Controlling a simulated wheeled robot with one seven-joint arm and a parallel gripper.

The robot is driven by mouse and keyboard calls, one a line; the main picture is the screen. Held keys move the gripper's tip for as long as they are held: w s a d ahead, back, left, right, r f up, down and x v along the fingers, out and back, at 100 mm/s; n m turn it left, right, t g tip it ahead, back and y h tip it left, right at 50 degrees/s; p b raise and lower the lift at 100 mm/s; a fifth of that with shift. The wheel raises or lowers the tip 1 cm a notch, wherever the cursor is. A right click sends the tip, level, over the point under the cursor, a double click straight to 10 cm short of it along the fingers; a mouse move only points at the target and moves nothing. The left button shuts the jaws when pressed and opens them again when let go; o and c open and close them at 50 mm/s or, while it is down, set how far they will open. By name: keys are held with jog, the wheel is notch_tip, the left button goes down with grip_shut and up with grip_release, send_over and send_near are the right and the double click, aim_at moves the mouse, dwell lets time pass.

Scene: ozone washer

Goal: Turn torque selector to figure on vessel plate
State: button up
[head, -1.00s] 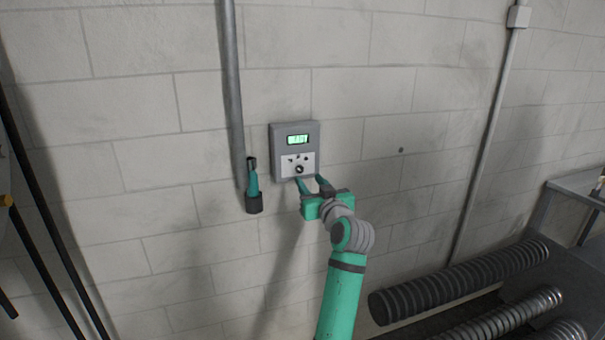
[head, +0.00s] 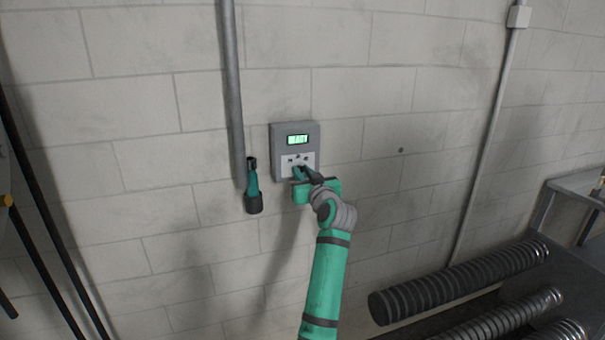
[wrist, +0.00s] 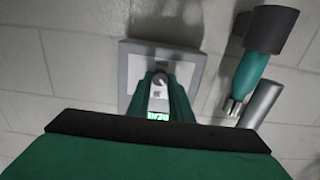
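A grey control box (head: 281,150) is fixed to the block wall, with a lit green display (head: 298,140) whose lettering is too small to read surely. Its pale lower panel carries the selector knob, now mostly hidden behind my gripper (head: 303,172) in the head view. In the wrist view the box (wrist: 130,75) appears upside down, and the round knob (wrist: 160,78) shows between the tips of my gripper (wrist: 161,84). The two fingers are apart, one on each side of the knob; contact is not clear. The vessel plate is not identifiable in view.
A teal-handled tool (head: 252,182) sits in a dark holder (head: 254,204) left of the box; it shows at right in the wrist view (wrist: 248,75). A grey pipe (head: 232,90) runs above it. Ribbed hoses (head: 460,282) lie at lower right.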

grip_shut()
jog(key=m, duration=0.4)
jog(key=shift+d+m, duration=0.1)
jog(key=shift+m, duration=0.3)
jog(key=m, duration=0.4)
jog(key=shift+m, duration=0.3)
jog(key=m, duration=0.4)
jog(key=shift+d+f+m, duration=0.1)
jog(key=shift+f+m, duration=0.05)
jog(key=shift+m, duration=2.15)
